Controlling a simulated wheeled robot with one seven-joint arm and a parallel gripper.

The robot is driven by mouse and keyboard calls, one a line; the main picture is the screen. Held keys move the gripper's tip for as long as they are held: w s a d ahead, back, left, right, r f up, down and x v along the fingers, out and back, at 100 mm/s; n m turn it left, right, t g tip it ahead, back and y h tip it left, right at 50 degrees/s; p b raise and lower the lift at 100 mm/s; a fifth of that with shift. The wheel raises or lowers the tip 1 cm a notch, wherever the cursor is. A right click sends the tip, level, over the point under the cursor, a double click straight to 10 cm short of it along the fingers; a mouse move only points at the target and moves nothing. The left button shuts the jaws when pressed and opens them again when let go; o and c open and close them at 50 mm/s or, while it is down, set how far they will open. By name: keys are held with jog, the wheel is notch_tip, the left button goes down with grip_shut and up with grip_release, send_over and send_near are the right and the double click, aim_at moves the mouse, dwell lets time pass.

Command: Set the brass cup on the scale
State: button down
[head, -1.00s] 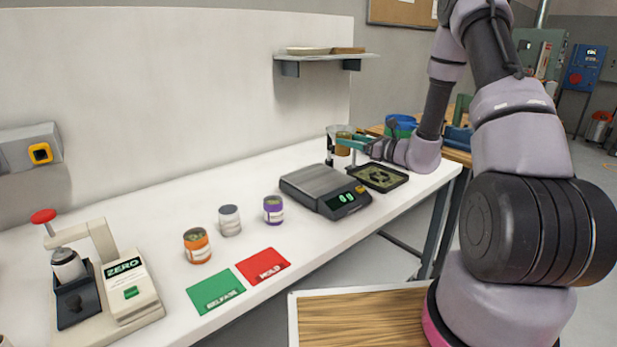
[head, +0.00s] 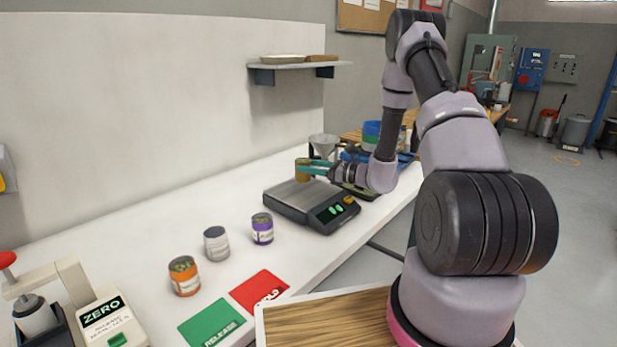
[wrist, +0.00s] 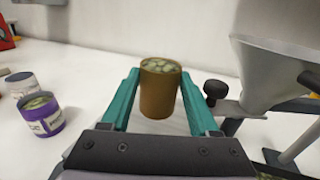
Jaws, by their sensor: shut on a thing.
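The brass cup (head: 302,171), filled with pale greenish pieces, is upright between the teal fingers of my gripper (head: 314,167). In the wrist view the cup (wrist: 160,92) sits between both fingers, which are shut on it. The scale (head: 290,203) is a dark box with a grey flat top and a lit green display. In the head view the cup appears at the back part of the scale's top. I cannot tell whether its base touches the plate. The wrist view does not clearly show the scale under the cup.
A funnel on a stand (head: 323,146) is close behind the cup; it looms right in the wrist view (wrist: 275,65). A purple-labelled can (head: 262,229), a white-labelled can (head: 216,243) and an orange can (head: 184,276) stand left of the scale. Red (head: 258,291) and green (head: 211,324) cards lie in front.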

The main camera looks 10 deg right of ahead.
jog(key=shift+f, duration=1.65)
jog(key=shift+f, duration=0.2)
jog(key=shift+c, duration=2.1)
grip_release()
